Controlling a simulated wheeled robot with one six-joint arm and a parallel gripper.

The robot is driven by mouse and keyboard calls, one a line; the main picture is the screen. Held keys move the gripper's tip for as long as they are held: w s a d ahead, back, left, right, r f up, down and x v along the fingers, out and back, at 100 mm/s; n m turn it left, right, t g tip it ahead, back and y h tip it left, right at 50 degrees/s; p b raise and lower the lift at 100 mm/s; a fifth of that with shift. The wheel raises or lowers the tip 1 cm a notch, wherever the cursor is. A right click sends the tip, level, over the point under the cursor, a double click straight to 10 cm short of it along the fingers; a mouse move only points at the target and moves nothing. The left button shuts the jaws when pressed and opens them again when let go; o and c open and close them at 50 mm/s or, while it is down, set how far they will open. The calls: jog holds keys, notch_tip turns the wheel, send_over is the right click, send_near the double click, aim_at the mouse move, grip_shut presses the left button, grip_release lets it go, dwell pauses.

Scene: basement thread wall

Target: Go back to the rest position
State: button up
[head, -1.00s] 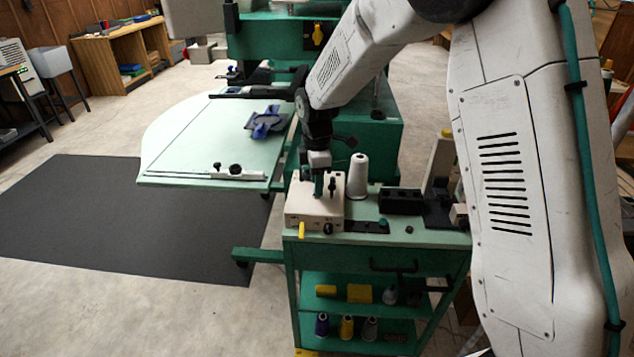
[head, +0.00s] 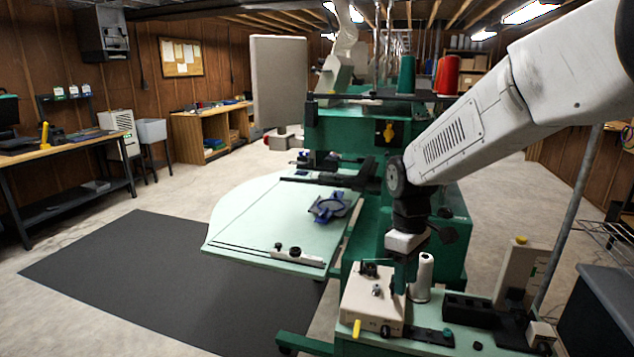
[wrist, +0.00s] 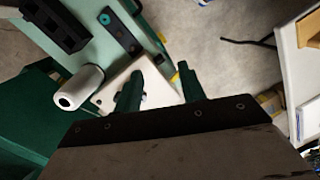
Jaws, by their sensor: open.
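My gripper (head: 399,279) hangs from the arm above the green cart, just over the cream box-shaped device (head: 372,305). In the wrist view its two green fingers (wrist: 158,92) stand apart with nothing between them. The cream device also shows beyond the fingers in the wrist view (wrist: 112,92). A white thread cone (head: 422,278) stands on the cart just right of the gripper, and it shows left of the fingers in the wrist view (wrist: 78,88). Whether the fingers touch the device cannot be told.
A black block with holes (head: 470,309) sits on the cart to the right. The pale green table (head: 262,222) of the machine, with a blue hoop-like part (head: 331,207), lies to the left. Green and red thread cones (head: 447,76) stand on top of the machine. The dark mat (head: 150,275) is clear.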

jog(key=s+d+r+m+t, duration=0.1)
jog(key=s+d+r+m, duration=0.1)
jog(key=s, duration=0.7)
jog(key=s+d+r+m+t, duration=0.1)
jog(key=s+d+r+m, duration=0.2)
jog(key=s, duration=0.6)
jog(key=s+d+r+m+t, duration=0.1)
jog(key=s+d+r+m, duration=0.2)
jog(key=s, duration=0.6)
jog(key=shift+r+m, duration=0.7)
jog(key=shift+m, duration=0.1)
